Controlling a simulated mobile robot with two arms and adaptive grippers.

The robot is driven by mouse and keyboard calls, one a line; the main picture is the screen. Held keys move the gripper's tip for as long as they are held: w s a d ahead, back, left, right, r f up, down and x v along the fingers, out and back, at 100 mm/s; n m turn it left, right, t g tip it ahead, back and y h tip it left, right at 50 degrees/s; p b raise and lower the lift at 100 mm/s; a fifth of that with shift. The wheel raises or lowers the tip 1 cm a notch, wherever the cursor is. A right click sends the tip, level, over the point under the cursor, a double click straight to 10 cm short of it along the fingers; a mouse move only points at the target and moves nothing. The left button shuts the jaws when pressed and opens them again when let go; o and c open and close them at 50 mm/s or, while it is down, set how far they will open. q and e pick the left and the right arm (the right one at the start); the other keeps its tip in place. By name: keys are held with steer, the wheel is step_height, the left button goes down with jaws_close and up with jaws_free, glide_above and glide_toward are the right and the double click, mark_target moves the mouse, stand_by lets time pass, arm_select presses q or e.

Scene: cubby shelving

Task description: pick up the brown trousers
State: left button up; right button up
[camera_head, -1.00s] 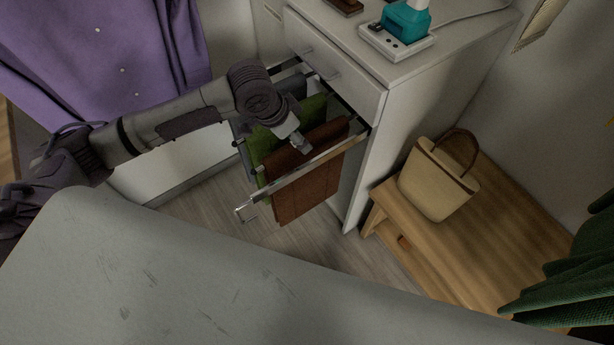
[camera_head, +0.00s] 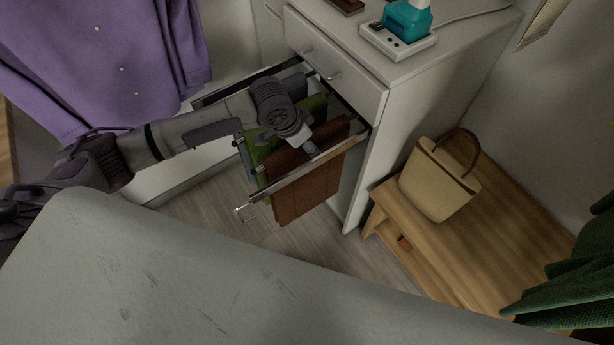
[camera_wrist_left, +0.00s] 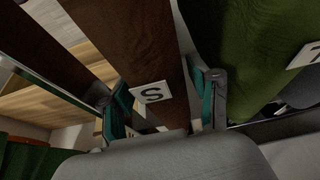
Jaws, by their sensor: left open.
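The brown trousers (camera_head: 308,188) hang folded over a bar of the pulled-out rack, behind its metal front rail. In the left wrist view, the brown cloth (camera_wrist_left: 143,45) and a white tag marked "S" (camera_wrist_left: 152,93) show between the fingers. My left gripper (camera_head: 308,147) is at the top of the trousers in the head view. In the wrist view my left gripper (camera_wrist_left: 165,95) is open, with one teal-padded finger on each side of the brown cloth. Contact cannot be told. My right gripper is not in view.
A green garment (camera_head: 264,148) hangs close behind the trousers; it also fills the wrist view's right side (camera_wrist_left: 245,50). The metal rail (camera_head: 310,165) runs in front. A white cabinet (camera_head: 390,140) stands right, near a bench (camera_head: 450,250) with a beige bag (camera_head: 435,185). A grey surface (camera_head: 200,270) fills the foreground.

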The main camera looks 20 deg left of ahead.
arm_select(q)
steer(key=shift+f+p, duration=0.2)
steer(key=shift+p, duration=0.15)
stand_by(0.3)
jaws_close()
